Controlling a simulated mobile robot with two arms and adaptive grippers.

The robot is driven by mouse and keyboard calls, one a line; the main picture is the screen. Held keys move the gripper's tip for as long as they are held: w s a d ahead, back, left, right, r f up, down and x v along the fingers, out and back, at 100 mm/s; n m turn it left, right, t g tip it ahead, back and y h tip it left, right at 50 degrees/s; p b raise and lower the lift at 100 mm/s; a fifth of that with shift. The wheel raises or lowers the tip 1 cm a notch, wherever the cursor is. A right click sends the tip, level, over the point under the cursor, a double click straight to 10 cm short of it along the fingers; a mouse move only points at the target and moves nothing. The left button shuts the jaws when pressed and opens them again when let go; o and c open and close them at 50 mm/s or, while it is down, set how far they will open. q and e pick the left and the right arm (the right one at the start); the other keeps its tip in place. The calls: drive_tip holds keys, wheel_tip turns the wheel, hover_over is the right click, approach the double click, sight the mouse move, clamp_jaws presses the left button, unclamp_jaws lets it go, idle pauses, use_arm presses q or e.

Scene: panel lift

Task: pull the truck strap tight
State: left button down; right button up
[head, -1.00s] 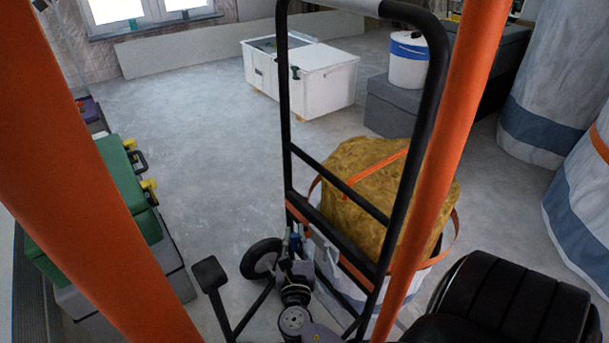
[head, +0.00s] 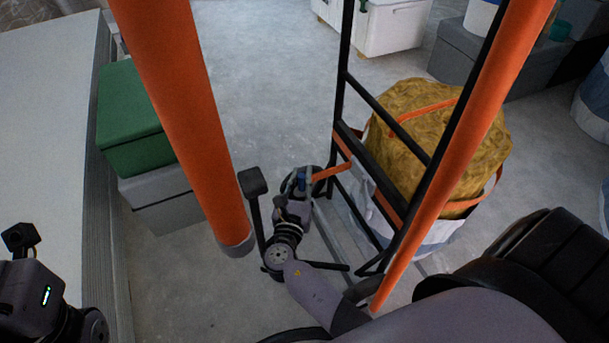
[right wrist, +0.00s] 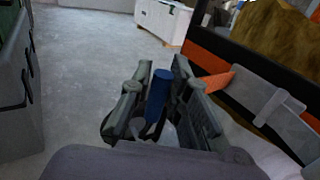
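The black-framed truck (head: 345,100) stands right of centre in the head view, loaded with a yellow-brown sack (head: 445,135). An orange strap (head: 332,171) runs from the truck's lower crossbar to my right gripper (head: 300,182). In the right wrist view, the fingers of my right gripper (right wrist: 160,100) are around a blue cylindrical handle (right wrist: 158,93) at the strap's end. The strap there (right wrist: 212,82) leads right to a grey buckle (right wrist: 268,100) by the crossbar. Part of my left arm shows at the lower left of the head view; its fingers are out of sight.
Two orange poles (head: 185,110) cross the foreground of the head view. A green case (head: 130,115) sits on grey boxes beside a stack of white panels (head: 50,130) at left. A white chest (head: 390,25) stands behind. Bare floor (head: 265,80) lies between.

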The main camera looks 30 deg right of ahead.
drive_tip(key=o, duration=0.4)
drive_tip(key=shift+w+a, duration=0.1)
drive_tip(key=shift+a, duration=0.35)
drive_tip(key=shift+o, duration=0.3)
drive_tip(key=shift+d, duration=0.1)
drive_tip(key=v, duration=1.2)
